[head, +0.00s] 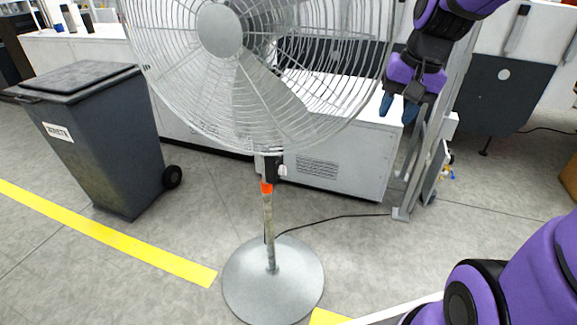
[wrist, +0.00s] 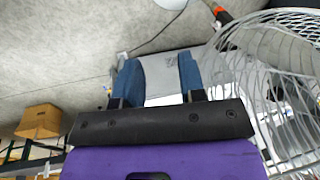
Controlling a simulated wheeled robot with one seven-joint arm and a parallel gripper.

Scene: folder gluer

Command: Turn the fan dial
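A large grey pedestal fan (head: 220,85) stands in the middle of the head view on a round base (head: 273,280). A dark control box with a small light knob, which looks like the fan dial (head: 282,170), sits on the post just below the cage, above an orange collar (head: 266,187). My gripper (head: 399,108) hangs to the right of the fan cage with blue fingers apart and nothing between them. In the wrist view, my gripper (wrist: 160,72) shows both blue fingers spread, with the fan cage (wrist: 285,90) at right. The dial is not clear in the wrist view.
A dark wheeled waste bin (head: 95,130) stands at left. A white machine cabinet (head: 340,160) is behind the fan. A black cable (head: 335,219) runs over the floor from the fan. A cardboard box (wrist: 40,121) shows in the wrist view. Floor left of the base is clear.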

